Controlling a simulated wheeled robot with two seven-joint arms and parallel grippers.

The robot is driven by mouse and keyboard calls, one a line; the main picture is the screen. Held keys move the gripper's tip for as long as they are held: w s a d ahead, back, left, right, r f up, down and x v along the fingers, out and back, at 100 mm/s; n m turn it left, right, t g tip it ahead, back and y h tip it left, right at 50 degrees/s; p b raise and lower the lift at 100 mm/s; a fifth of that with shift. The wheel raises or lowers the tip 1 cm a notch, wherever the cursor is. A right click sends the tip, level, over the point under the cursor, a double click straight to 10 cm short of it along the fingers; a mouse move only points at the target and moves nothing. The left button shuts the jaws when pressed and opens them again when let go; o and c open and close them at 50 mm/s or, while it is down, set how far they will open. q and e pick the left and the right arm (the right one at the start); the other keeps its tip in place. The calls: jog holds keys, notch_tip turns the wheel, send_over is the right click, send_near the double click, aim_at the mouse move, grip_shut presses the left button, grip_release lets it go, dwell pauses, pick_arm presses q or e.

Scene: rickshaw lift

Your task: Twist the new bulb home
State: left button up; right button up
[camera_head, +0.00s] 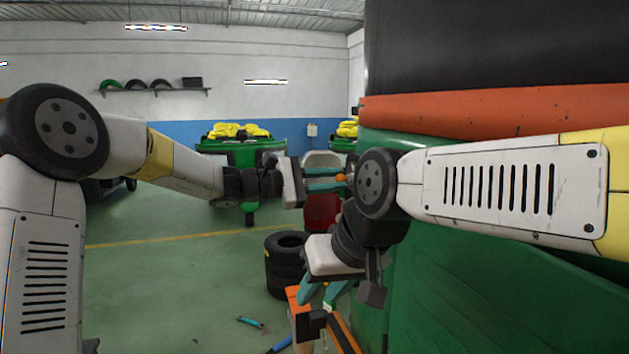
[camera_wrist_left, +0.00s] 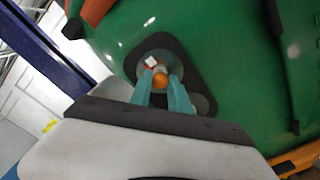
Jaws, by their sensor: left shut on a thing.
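The orange bulb (camera_wrist_left: 160,79) sits between the teal fingertips of my left gripper (camera_wrist_left: 162,88), which is shut on it. In the left wrist view the bulb is in front of a dark rounded lamp mount (camera_wrist_left: 184,58) on the green bodywork (camera_wrist_left: 225,35). How deep it sits in the socket is hidden. In the head view my left gripper (camera_head: 332,179) reaches right towards the rickshaw, with a bit of orange bulb (camera_head: 341,178) at its tips. My right gripper (camera_head: 322,293) hangs lower, pointing down, its teal fingers apart and no held thing visible.
The green rickshaw side (camera_head: 480,290) fills the right, under an orange rail (camera_head: 480,110). Stacked tyres (camera_head: 285,265) stand behind my right gripper. A small tool (camera_head: 251,322) lies on the green floor, which is clear at left.

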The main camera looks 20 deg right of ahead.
pick_arm(q)
jog(key=m, duration=0.4)
jog(key=shift+d, duration=0.1)
jog(key=o, duration=1)
jog(key=shift+m, duration=0.4)
jog(key=shift+c, duration=0.7)
jog(key=a, duration=0.8)
